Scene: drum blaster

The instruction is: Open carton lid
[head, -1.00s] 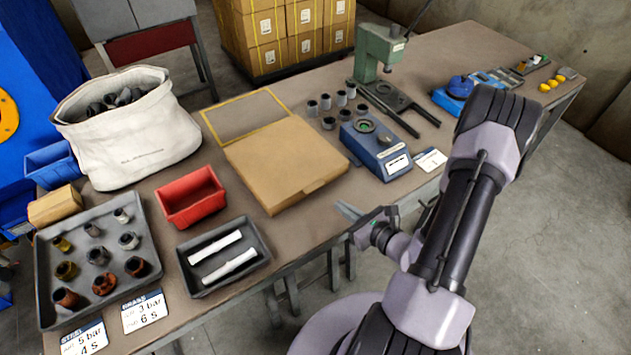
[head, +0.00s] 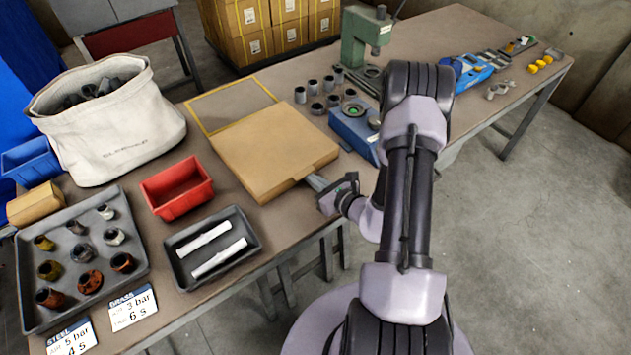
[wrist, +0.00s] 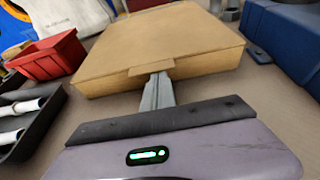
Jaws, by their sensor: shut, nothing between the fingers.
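The carton (head: 262,150) is a flat brown box on the table, its lid lying shut. In the wrist view the carton (wrist: 160,40) fills the upper middle, with a small front tab (wrist: 151,69) at the middle of its near edge. My gripper (head: 314,181) is shut and empty. Its fingertips (wrist: 160,78) are at or just under the tab, at the carton's front edge; I cannot tell whether they touch it. In the head view the fingers come in from the right, at the near right side of the carton.
A red bin (head: 177,187) and a dark tray with white tubes (head: 212,244) stand left of the carton. A blue device (head: 355,133) stands close to its right. A yellow-bordered area (head: 229,105) lies behind it. A white sack (head: 110,125) stands at the back left.

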